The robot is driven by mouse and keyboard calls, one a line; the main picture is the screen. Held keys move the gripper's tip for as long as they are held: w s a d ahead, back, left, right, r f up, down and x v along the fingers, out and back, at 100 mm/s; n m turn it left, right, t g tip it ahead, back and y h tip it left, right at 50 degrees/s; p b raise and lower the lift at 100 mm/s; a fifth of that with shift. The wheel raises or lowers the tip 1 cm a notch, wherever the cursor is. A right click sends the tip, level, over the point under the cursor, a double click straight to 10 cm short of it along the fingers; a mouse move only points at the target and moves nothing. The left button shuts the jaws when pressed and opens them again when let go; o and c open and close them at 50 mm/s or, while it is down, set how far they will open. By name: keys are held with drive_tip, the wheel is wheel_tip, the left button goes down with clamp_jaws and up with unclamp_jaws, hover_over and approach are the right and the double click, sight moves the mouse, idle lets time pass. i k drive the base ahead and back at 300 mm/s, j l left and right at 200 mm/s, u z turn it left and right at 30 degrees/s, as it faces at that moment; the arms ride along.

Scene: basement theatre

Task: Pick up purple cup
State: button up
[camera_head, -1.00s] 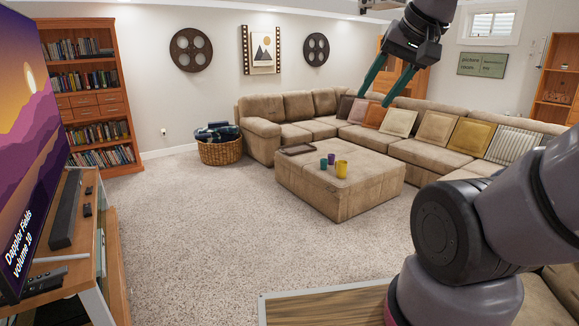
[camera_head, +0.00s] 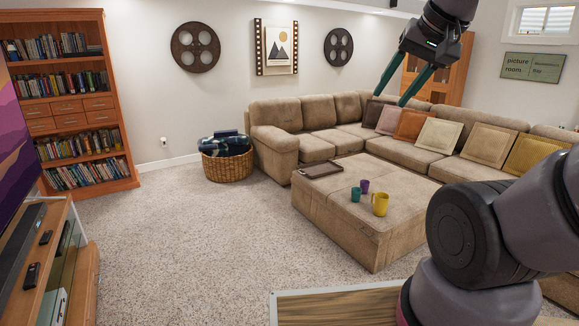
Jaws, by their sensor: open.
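A small purple cup (camera_head: 364,186) stands on the beige ottoman (camera_head: 335,215), near the middle of its top. A teal cup (camera_head: 355,194) stands just in front of it to the left, and a larger yellow mug (camera_head: 380,204) stands to its front right. My gripper (camera_head: 391,94) hangs at the upper right of the view with its two long teal fingers spread apart. It is open and empty, well above the cups in the picture and apart from them.
A dark tray (camera_head: 324,170) lies on the ottoman's far left part. A sectional sofa (camera_head: 400,159) wraps behind and right of it. A wicker basket (camera_head: 228,166) stands left. A TV stand (camera_head: 45,262) fills the left edge. The carpet (camera_head: 200,245) between is clear.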

sight(364, 187)
drive_tip(key=i, duration=2.3)
drive_tip(key=i+z, duration=0.15)
drive_tip(key=i, duration=0.4)
drive_tip(key=i+j+z, duration=0.15)
drive_tip(key=i, duration=0.4)
drive_tip(key=i+j+z, duration=0.15)
drive_tip(key=i, duration=0.35)
